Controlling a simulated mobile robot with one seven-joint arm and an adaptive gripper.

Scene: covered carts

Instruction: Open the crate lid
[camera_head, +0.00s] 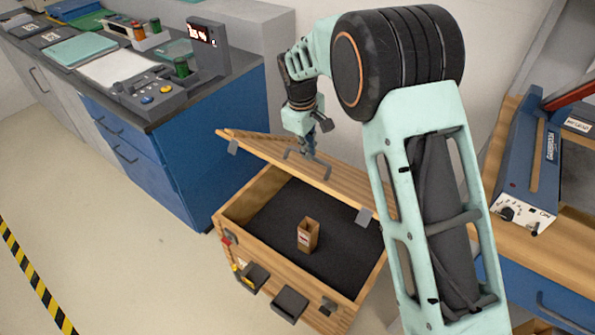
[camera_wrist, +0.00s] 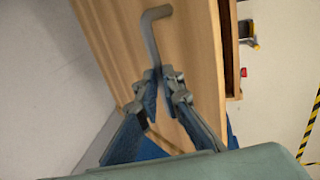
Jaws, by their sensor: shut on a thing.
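The wooden crate (camera_head: 280,275) stands on the floor in the middle of the head view. Its lid (camera_head: 265,150) is raised and tilted, hinged on the far side, so the dark inside shows. A grey bar handle (camera_head: 318,168) is on the lid's outer face. My gripper (camera_head: 311,152) is at this handle, behind the lid's upper edge. In the wrist view, my gripper (camera_wrist: 160,88) is shut on the end of the grey handle (camera_wrist: 151,35), against the wooden lid (camera_wrist: 190,60).
A small brown box (camera_head: 308,235) stands inside the crate. A blue cabinet (camera_head: 190,140) with devices on top is at left, and a wooden bench (camera_head: 500,160) is at right. Open floor (camera_head: 110,230) lies to the left of the crate.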

